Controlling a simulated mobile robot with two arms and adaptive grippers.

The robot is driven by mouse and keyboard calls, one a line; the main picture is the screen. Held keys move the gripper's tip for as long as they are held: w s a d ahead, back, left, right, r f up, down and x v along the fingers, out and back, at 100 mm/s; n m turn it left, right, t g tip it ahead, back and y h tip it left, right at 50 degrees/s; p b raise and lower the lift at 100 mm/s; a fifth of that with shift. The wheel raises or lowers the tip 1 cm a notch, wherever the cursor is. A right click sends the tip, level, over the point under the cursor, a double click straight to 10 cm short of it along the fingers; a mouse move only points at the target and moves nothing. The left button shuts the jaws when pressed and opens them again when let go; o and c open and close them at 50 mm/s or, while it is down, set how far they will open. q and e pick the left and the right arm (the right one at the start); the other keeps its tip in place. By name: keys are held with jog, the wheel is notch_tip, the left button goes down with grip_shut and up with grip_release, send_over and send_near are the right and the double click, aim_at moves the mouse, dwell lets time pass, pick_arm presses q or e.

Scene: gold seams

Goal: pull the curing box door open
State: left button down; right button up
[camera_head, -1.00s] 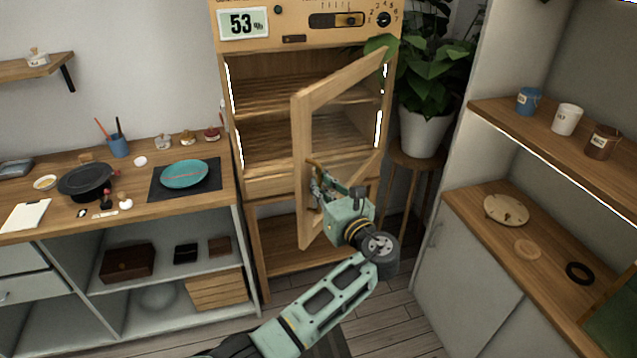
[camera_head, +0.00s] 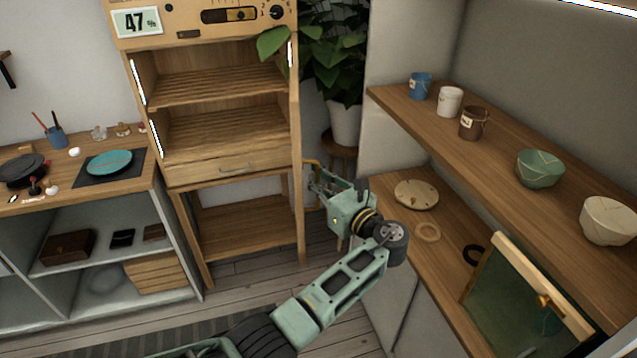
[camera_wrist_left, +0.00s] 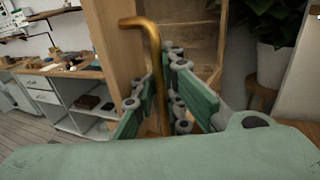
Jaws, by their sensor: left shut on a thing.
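The wooden curing box (camera_head: 190,38) stands at the back left of centre in the head view, its shelves exposed. Its door (camera_head: 297,150) stands wide open, seen nearly edge-on along the box's right side. The brass handle (camera_head: 312,163) is on the door; in the left wrist view the bent brass bar (camera_wrist_left: 153,45) rises between my fingers. My left gripper (camera_head: 316,181) is shut on the handle; its green fingers (camera_wrist_left: 163,100) flank the bar. Part of the handle is hidden by the fingers. My right gripper is not in view.
A potted plant (camera_head: 335,60) on a wooden stool (camera_head: 340,150) stands right of the box, close behind the door. A counter (camera_head: 440,215) and a shelf with cups and bowls (camera_head: 500,140) lie to the right. A workbench (camera_head: 130,180) stands left.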

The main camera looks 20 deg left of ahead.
pick_arm(q)
jog(key=shift+d+f, duration=0.25)
jog(key=shift+f, duration=0.1)
jog(key=shift+d, duration=0.2)
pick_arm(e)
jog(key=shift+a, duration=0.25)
pick_arm(q)
jog(key=shift+a, duration=0.1)
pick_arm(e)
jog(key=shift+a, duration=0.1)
